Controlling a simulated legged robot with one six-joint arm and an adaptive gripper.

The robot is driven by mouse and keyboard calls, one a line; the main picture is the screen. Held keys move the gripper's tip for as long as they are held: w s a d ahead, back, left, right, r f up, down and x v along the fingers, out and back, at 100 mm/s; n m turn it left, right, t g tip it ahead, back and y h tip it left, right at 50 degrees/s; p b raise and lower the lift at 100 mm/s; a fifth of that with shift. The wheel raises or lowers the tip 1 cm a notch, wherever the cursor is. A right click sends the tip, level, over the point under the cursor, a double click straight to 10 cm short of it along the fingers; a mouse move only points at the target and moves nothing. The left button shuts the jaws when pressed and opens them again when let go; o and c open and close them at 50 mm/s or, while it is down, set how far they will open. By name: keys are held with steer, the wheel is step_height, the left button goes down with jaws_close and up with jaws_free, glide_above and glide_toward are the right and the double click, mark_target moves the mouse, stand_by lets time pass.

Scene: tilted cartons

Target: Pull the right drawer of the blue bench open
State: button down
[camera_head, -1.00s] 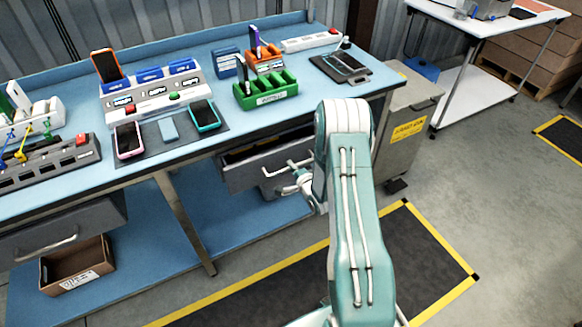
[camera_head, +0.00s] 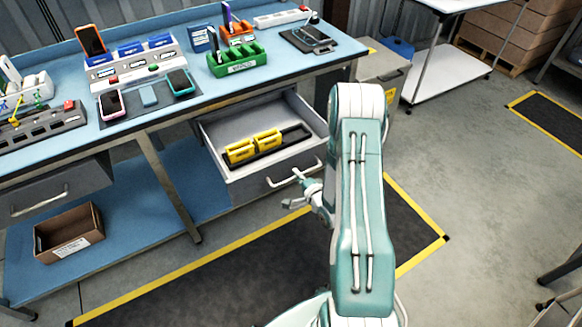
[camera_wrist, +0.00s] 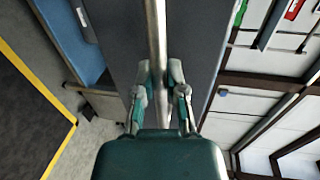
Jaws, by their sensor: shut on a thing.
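The blue bench (camera_head: 215,105) has its right drawer (camera_head: 250,188) pulled well out below the bench top. Its grey front and its inside show in the head view. The drawer's metal bar handle (camera_head: 278,184) runs across that front. In the wrist view the handle (camera_wrist: 157,25) runs up between the two fingers of my gripper (camera_wrist: 159,75), along the grey front panel. My gripper (camera_head: 299,190) is shut on the handle in the head view, partly hidden by my own arm.
Yellow items (camera_head: 253,147) and a black tool lie in the drawer. The left drawer (camera_head: 55,190) is closed, above a cardboard box (camera_head: 68,233) on the lower shelf. Phones, chargers and a green rack (camera_head: 237,62) stand on the bench top. Floor in front is clear.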

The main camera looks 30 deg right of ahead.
steer(key=shift+s+f, duration=0.2)
steer(key=shift+s, duration=1.45)
steer(key=c, duration=0.7)
jaws_free()
steer(key=shift+w, duration=0.1)
steer(key=shift+r, duration=0.1)
steer(key=v, duration=1.2)
